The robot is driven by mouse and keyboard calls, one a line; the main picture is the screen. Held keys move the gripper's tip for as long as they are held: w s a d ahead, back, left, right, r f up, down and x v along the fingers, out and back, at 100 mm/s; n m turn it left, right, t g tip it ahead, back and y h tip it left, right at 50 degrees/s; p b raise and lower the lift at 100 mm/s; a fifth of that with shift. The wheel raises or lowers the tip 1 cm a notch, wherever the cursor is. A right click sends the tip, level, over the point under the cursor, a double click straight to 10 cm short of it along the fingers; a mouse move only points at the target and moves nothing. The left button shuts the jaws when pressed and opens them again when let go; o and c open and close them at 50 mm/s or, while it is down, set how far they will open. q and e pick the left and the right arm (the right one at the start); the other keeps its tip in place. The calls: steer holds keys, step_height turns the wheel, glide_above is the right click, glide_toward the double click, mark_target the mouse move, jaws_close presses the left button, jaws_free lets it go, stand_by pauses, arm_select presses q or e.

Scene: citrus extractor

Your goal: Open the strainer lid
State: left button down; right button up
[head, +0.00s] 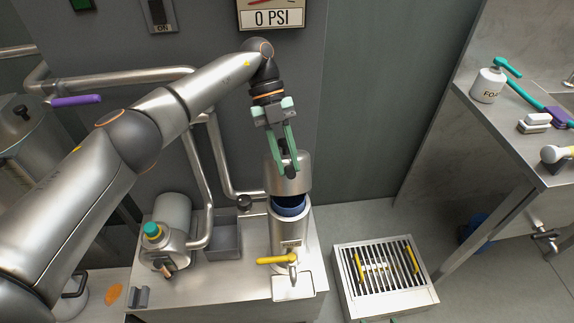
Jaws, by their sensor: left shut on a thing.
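The strainer (289,240) is an upright steel cylinder on the steel bench, with a dark blue inside showing at its top. Its steel lid (288,181) is above the body and slightly tilted, with a gap at the front showing the blue. Whether the lid's back edge touches the body is hidden. My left gripper (290,170), with green fingers, comes down from above and is shut on the dark knob of the lid. Small green bits at the bottom edge seem to be my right gripper (394,321); its jaws are cut off.
A yellow-handled valve (277,260) sticks out at the strainer's front. A pump (168,235) with a teal cap and steel pipes stand to the left. A floor drain grate (385,279) lies to the right, and a side table (515,135) holds bottles and brushes.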

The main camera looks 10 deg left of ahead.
arm_select(q)
steer(key=shift+w+r, duration=0.1)
steer(key=shift+w, duration=0.05)
stand_by(0.4)
steer(key=c, duration=0.7)
jaws_free()
steer(key=shift+c, duration=0.2)
steer(key=shift+r, duration=0.1)
steer(key=shift+r, duration=0.35)
step_height(320, 180, up, 2)
steer(key=shift+r, duration=0.25)
steer(key=s+d+r, duration=0.1)
steer(key=s+r, duration=0.3)
steer(key=s, duration=0.3)
steer(key=s+d+r+b, duration=0.1)
steer(key=s+r, duration=0.4)
steer(key=s, duration=0.2)
steer(key=shift+d+r, duration=0.2)
steer(key=shift+r, duration=0.1)
